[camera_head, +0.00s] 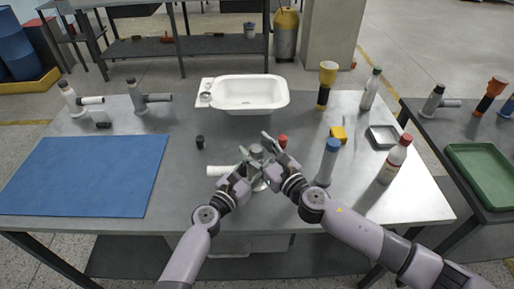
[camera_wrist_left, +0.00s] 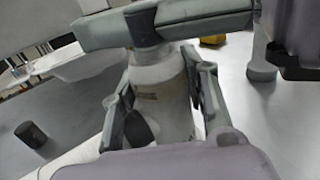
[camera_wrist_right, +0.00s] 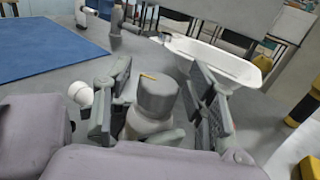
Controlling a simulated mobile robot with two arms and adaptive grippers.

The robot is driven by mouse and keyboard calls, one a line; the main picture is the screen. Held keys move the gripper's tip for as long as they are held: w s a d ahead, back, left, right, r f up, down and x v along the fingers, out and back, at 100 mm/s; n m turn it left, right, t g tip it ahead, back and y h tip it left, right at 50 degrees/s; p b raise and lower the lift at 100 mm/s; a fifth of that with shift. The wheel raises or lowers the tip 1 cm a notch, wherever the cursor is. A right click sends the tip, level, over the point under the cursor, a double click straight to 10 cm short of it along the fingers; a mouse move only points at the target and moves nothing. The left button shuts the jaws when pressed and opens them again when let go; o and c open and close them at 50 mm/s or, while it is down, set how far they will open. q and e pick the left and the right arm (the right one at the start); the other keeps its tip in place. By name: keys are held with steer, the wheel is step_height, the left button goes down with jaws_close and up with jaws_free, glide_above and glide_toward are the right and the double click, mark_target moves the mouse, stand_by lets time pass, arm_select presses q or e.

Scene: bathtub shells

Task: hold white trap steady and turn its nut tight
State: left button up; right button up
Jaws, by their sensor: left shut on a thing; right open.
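The white trap (camera_head: 217,171) stands upright near the middle of the bench, its side pipe pointing left. Its body (camera_wrist_left: 168,92) is between the fingers of my left gripper (camera_wrist_left: 160,105), which is shut on it. The dark grey nut (camera_wrist_right: 158,97) with a small orange mark sits on top of the trap. My right gripper (camera_wrist_right: 158,82) is open around the nut, one finger on each side; I cannot tell whether they touch it. In the head view my two grippers hide most of the trap's body.
A white basin (camera_head: 250,108) stands behind. A blue mat (camera_head: 85,175) lies left, with two other traps (camera_head: 137,97) beyond it. A dark cap (camera_head: 200,142), a red cap (camera_head: 283,141), a blue-capped bottle (camera_head: 328,162) and a red-capped bottle (camera_head: 394,162) stand nearby.

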steer(key=shift+c, duration=0.3)
steer(key=c, duration=1.1)
steer(key=shift+c, duration=0.2)
steer(key=shift+n+g+y, duration=0.4)
steer(key=shift+y, duration=0.1)
steer(key=n+g+y, duration=0.2)
steer(key=y, duration=0.1)
steer(key=shift+w+d+n+g, duration=0.1)
steer(key=shift+w+n+g, duration=0.05)
steer(key=shift+n+g, duration=0.2)
steer(key=shift+n+g+y, duration=0.8)
steer(key=shift+n+g, duration=0.25)
steer(key=shift+g, duration=0.45)
steer(key=shift+n+g+y, duration=0.8)
steer(key=shift+n+g, duration=0.2)
steer(key=shift+g, duration=0.45)
